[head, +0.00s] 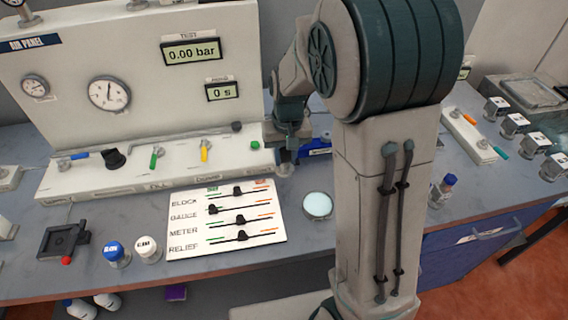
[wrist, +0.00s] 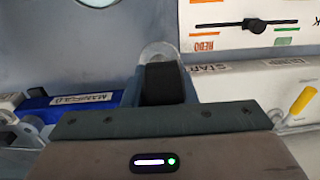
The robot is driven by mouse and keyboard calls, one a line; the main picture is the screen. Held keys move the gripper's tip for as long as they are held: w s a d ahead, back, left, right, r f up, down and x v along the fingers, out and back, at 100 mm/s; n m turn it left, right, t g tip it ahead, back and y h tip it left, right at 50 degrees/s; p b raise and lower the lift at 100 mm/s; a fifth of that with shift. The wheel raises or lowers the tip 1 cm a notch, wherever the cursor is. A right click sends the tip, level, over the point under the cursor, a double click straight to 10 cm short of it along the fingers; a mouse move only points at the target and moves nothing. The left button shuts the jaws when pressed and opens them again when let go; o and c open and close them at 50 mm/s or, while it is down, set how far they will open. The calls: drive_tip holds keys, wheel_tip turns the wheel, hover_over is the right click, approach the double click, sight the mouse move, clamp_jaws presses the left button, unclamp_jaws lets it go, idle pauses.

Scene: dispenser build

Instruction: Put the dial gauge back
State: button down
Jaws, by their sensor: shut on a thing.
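My gripper (head: 286,150) is low in front of the right end of the air panel base. It is shut on a small grey round-ended thing (head: 285,169), which also shows in the wrist view (wrist: 157,50) beyond the dark finger. My gripper hides most of this thing, and I cannot tell for sure that it is the dial gauge. Two round white dial gauges sit on the panel face, a large one (head: 109,93) and a small one (head: 35,86). My arm hides part of the bench to the right.
A slider card (head: 228,222) and a pale round disc (head: 318,206) lie on the bench in front. A blue labelled piece (head: 316,147) is close to my gripper, also in the wrist view (wrist: 70,99). A yellow lever (head: 204,150) stands on the panel base.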

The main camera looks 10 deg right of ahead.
sight(285, 166)
drive_tip(key=shift+w+f+p, duration=0.1)
drive_tip(key=shift+f+p, duration=0.25)
drive_tip(key=shift+f, duration=1.7)
drive_tip(key=shift+f, duration=0.2)
drive_tip(key=c, duration=1.2)
unclamp_jaws()
drive_tip(key=shift+r, duration=0.1)
